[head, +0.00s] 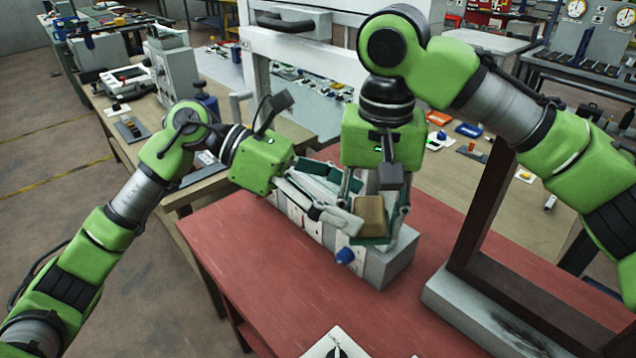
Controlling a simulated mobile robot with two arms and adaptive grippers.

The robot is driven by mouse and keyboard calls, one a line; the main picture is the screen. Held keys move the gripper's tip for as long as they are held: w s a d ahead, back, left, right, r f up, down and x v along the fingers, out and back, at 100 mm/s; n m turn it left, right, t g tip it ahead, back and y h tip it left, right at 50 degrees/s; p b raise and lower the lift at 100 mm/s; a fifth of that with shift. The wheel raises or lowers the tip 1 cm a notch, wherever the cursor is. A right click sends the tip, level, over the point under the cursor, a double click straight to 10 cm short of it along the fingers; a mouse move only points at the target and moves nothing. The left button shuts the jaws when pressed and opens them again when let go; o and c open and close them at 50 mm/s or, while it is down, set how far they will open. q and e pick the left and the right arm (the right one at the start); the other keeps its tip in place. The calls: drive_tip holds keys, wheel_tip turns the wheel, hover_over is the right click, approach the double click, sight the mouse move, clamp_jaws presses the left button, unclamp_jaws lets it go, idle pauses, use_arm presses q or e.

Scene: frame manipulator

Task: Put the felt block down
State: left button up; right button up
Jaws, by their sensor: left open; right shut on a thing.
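The felt block appears to be the small brown block (369,216) between the fingers of my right gripper (376,212). The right gripper points down and is shut on the block, over the near right end of a long grey box (384,269). Whether the block touches the box is hidden. My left gripper (328,211) reaches in from the left above the same box. It is open, with its fingertips just left of the block. The fingers of both grippers cover much of the box's top.
The box stands on a red table (262,265) and has a blue knob (345,256) on its front. A dark upright frame (484,215) on a grey base stands to the right. A white sheet (338,345) lies at the front edge. The table's front left is clear.

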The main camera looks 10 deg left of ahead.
sight(367, 208)
use_arm(q)
drive_tip(key=shift+x, duration=2.1)
drive_tip(key=shift+c, duration=0.4)
drive_tip(key=c, duration=1.1)
drive_tip(key=shift+r, duration=0.1)
drive_tip(key=shift+c, duration=0.3)
use_arm(e)
drive_tip(key=o, duration=1.6)
drive_tip(key=shift+c, duration=0.2)
